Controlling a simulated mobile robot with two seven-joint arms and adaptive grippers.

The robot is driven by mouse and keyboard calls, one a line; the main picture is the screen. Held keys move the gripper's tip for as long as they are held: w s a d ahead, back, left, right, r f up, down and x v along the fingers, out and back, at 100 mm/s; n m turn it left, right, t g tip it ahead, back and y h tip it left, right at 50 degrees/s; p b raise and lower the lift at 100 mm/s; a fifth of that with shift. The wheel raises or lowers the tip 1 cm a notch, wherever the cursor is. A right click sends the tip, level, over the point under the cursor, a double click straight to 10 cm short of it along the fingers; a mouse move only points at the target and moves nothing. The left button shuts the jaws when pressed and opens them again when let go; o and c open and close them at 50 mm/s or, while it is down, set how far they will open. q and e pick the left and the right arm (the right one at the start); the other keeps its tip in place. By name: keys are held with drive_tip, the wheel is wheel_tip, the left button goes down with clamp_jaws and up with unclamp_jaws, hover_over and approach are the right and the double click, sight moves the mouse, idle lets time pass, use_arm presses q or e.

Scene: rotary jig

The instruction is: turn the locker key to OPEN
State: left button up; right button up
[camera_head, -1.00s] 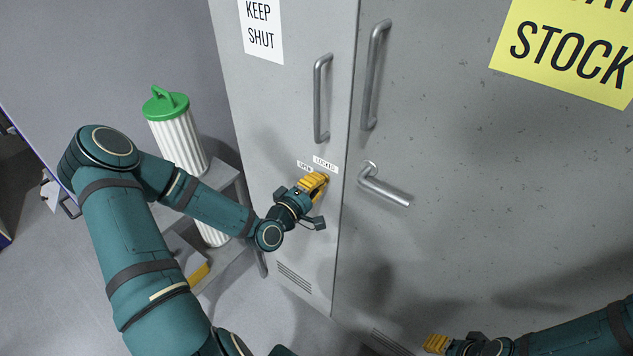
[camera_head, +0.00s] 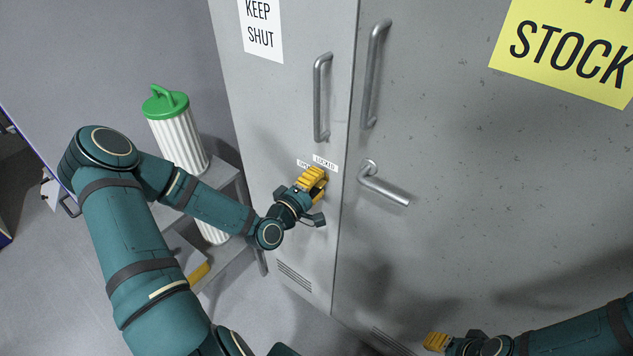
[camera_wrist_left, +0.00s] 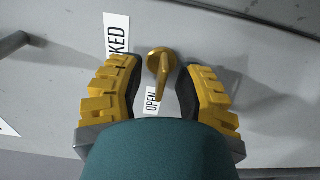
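The brass locker key (camera_wrist_left: 160,65) shows in the left wrist view, with its narrow part pointing down beside the OPEN label (camera_wrist_left: 152,100). The LOCKED label (camera_wrist_left: 117,38) is up and left of it, partly hidden by a finger. My left gripper (camera_wrist_left: 158,85) is open, with one yellow finger on each side of the key and small gaps visible. In the head view my left gripper (camera_head: 315,179) is at the locker door just below the labels and hides the key. My right gripper (camera_head: 437,343) is at the bottom edge, away from the door labels; its finger opening is unclear.
The grey locker door (camera_head: 290,110) has a vertical handle (camera_head: 322,98). The adjoining door has another vertical handle (camera_head: 375,75) and a lever (camera_head: 383,187) right of my left gripper.

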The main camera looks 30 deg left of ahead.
use_arm(q)
drive_tip(key=s, duration=0.7)
drive_tip(key=shift+s+a, duration=0.25)
drive_tip(key=shift+a, duration=0.05)
